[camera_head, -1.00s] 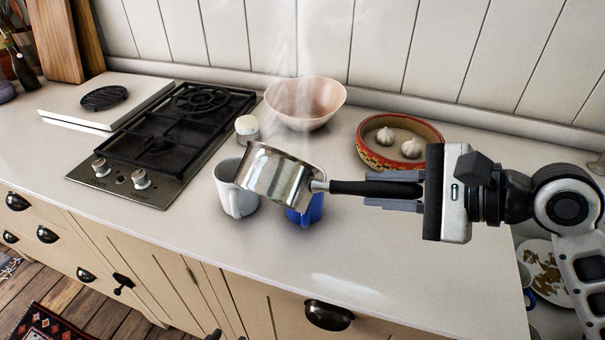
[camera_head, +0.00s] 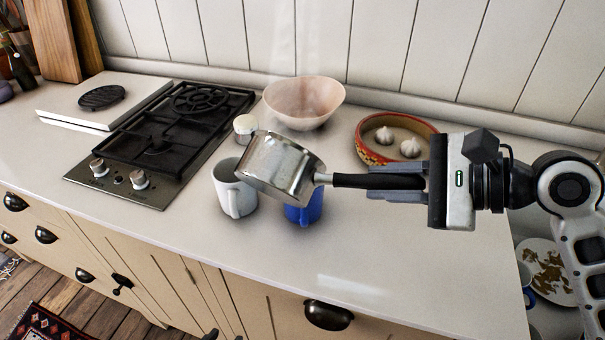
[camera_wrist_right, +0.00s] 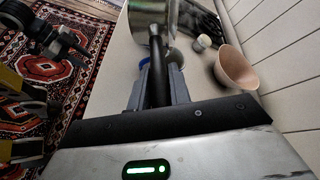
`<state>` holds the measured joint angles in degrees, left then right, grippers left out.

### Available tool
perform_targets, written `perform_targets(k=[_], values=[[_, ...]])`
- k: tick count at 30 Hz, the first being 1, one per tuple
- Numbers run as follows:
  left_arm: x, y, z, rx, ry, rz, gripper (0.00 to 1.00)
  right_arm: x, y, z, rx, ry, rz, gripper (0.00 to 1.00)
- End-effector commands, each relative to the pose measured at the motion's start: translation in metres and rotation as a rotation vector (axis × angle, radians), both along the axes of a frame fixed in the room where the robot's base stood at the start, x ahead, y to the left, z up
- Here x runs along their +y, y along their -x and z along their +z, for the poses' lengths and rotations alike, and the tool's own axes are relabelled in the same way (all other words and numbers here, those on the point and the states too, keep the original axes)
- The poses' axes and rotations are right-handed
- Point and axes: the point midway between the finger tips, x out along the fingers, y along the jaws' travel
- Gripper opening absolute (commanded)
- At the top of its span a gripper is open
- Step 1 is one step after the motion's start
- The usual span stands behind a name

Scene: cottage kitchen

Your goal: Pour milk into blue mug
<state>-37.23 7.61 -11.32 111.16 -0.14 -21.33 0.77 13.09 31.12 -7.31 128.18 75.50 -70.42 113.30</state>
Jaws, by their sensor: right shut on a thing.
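My right gripper (camera_head: 398,182) is shut on the black handle of a small metal saucepan (camera_head: 283,172). A white mug (camera_head: 234,192) stands just left of the blue mug, partly behind the pan. No milk is visible, and the pan's inside is hidden. In the right wrist view, the handle (camera_wrist_right: 158,85) lies between the fingers, with a bit of blue mug (camera_wrist_right: 144,64) beside it. My left gripper is not in view in the head view.
A pink bowl (camera_head: 304,103) with steam over it and a small white-topped jar (camera_head: 245,127) stand behind. A red-rimmed dish (camera_head: 372,151) holds garlic. A gas hob (camera_head: 160,140) is at left. The front counter is clear.

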Motion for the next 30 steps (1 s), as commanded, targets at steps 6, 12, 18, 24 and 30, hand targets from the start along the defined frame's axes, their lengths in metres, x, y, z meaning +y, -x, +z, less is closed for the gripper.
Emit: perform_targets(k=[6, 12, 18, 24, 30], values=[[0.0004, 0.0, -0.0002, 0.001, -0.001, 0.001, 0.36, -0.001, -0.0007, 0.0023, 0.013, -0.014, -0.001, 0.0], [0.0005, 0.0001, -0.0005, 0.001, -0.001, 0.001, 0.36, -0.0022, -0.0012, 0.0028, 0.027, -0.021, -0.003, 0.0], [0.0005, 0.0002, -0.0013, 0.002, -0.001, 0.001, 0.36, -0.0034, -0.0014, 0.0018, 0.043, -0.029, -0.005, 0.0], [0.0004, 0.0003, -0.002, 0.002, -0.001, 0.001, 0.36, -0.0046, -0.0017, 0.0, 0.06, -0.038, -0.006, 0.0], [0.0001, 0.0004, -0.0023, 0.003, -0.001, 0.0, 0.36, -0.006, -0.0022, -0.0018, 0.081, -0.048, -0.008, 0.0]])
